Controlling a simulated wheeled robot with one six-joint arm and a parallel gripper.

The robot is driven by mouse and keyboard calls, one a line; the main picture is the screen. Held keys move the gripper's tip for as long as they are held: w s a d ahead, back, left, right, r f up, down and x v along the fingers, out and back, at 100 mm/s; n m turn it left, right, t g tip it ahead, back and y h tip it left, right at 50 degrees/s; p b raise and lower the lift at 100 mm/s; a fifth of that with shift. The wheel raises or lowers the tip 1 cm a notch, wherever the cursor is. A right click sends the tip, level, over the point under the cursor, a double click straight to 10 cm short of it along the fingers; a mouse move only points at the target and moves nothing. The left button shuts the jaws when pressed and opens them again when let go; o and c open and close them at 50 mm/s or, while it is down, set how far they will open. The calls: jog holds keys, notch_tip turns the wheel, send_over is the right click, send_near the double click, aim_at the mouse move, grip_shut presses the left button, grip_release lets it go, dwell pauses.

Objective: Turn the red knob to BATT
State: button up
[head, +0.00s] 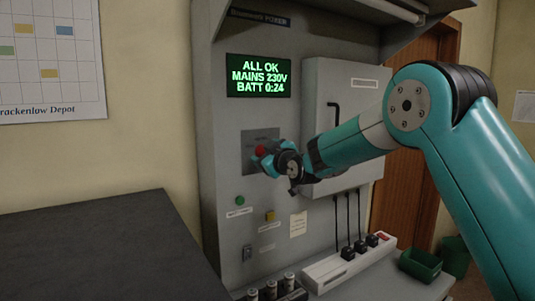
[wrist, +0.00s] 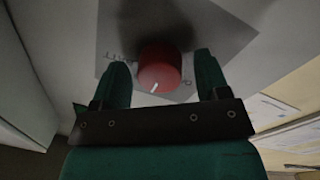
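The red knob (head: 261,152) sits on a grey plate (head: 249,141) on the console's front panel, below the green-lettered screen (head: 259,76). The screen reads ALL OK, MAINS 230V, BATT 0:24. In the wrist view the red knob (wrist: 159,70) shows a white pointer line toward the bottom of the picture. My gripper (wrist: 162,78) is open, with one green finger on each side of the knob and visible gaps between. In the head view my gripper (head: 268,160) covers part of the plate.
A grey cabinet (head: 323,100) with a black handle stands right of the knob, close to my arm. Below are a green button (head: 240,200), a yellow button (head: 270,215) and a power strip (head: 335,265) with plugs. A green bin (head: 420,264) is at lower right.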

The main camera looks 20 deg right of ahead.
jog(key=c, duration=0.8)
jog(key=shift+m+b, duration=0.3)
jog(key=shift+b, duration=0.2)
jog(key=shift+r+m+g+b, duration=0.1)
jog(key=shift+m+g+b, duration=0.2)
jog(key=shift+m+b, duration=4.35)
jog(key=shift+m+p, duration=0.75)
jog(key=shift+m, duration=0.2)
jog(key=o, duration=0.9)
